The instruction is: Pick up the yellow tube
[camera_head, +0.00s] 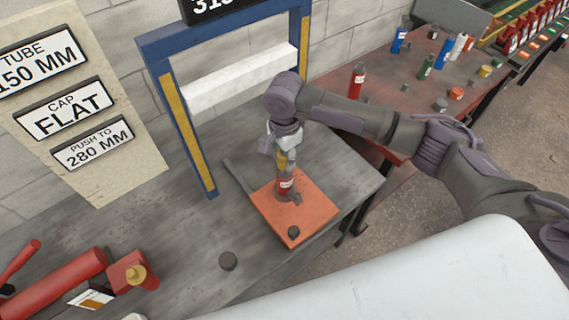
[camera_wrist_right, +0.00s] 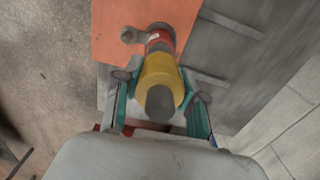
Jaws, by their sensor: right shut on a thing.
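The yellow tube (camera_head: 283,161) is upright under my right wrist, with a dark grey top end in the right wrist view (camera_wrist_right: 158,72). My right gripper (camera_head: 285,150) is shut on it, with one finger on each side in the wrist view (camera_wrist_right: 162,88). Directly below the yellow tube is a red cylinder (camera_head: 286,184) with a white label, also partly seen in the wrist view (camera_wrist_right: 160,38). It stands over the orange plate (camera_head: 310,208). I cannot tell whether the yellow tube touches the red cylinder. My left gripper is not in view.
A blue frame (camera_head: 187,135) with a white crossbar (camera_head: 240,78) stands behind. Red tools (camera_head: 55,283) lie at the lower left. The red table (camera_head: 385,113) at the back right holds several coloured tubes.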

